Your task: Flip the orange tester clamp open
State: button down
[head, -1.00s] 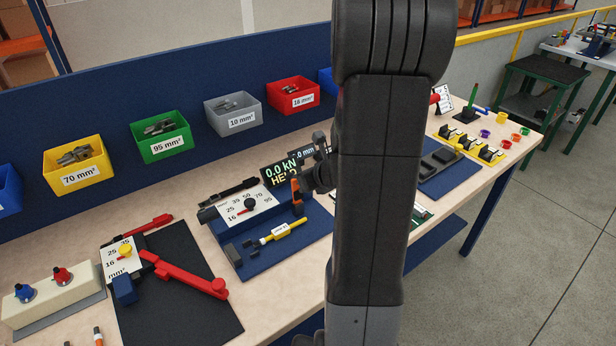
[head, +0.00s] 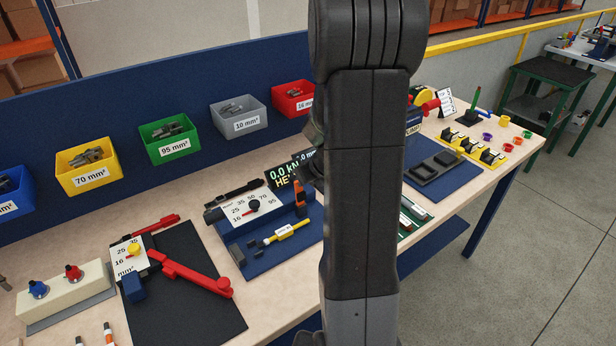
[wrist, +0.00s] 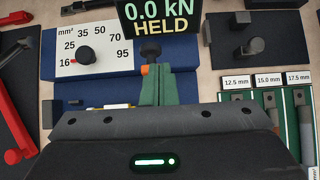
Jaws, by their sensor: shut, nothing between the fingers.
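The orange tester clamp (head: 299,196) stands upright at the right end of the blue tester base (head: 262,256) in the head view. In the wrist view only a sliver of orange (wrist: 145,70) shows, beside and behind my fingers, with a dark knob above it. My gripper (wrist: 159,88) is shut and empty, its green-faced fingers close together at the clamp. I cannot tell whether they touch it. In the head view my arm hides most of the gripper. The tester display (wrist: 158,22) reads 0.0 kN HELD.
A white dial plate (wrist: 92,48) with a black knob lies left of the clamp. A yellow-bodied piece (head: 286,232) lies on the tester base. A green tray (wrist: 270,100) with labelled slots is at right. A red-handled tool (head: 190,272) lies on a black mat at left.

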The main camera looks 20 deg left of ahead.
jog(key=shift+w+a+r, duration=0.1)
jog(key=shift+a+r, duration=0.05)
jog(key=shift+a, duration=0.1)
jog(key=shift+s+r, duration=0.2)
jog(key=shift+r, duration=0.5)
jog(key=d+f+v, duration=0.1)
jog(key=v, duration=1.1)
jog(key=shift+s+d+r, duration=0.25)
jog(key=shift+s+r, duration=0.05)
jog(key=shift+r, duration=0.05)
jog(key=x, duration=1.2)
jog(key=f+b, duration=0.1)
jog(key=s+d+f+t+y+b, duration=0.1)
jog(key=b, duration=0.1)
jog(key=s+d+f+y+b, duration=0.1)
jog(key=b, duration=0.1)
jog(key=shift+d+f, duration=0.25)
jog(key=shift+t, duration=0.4)
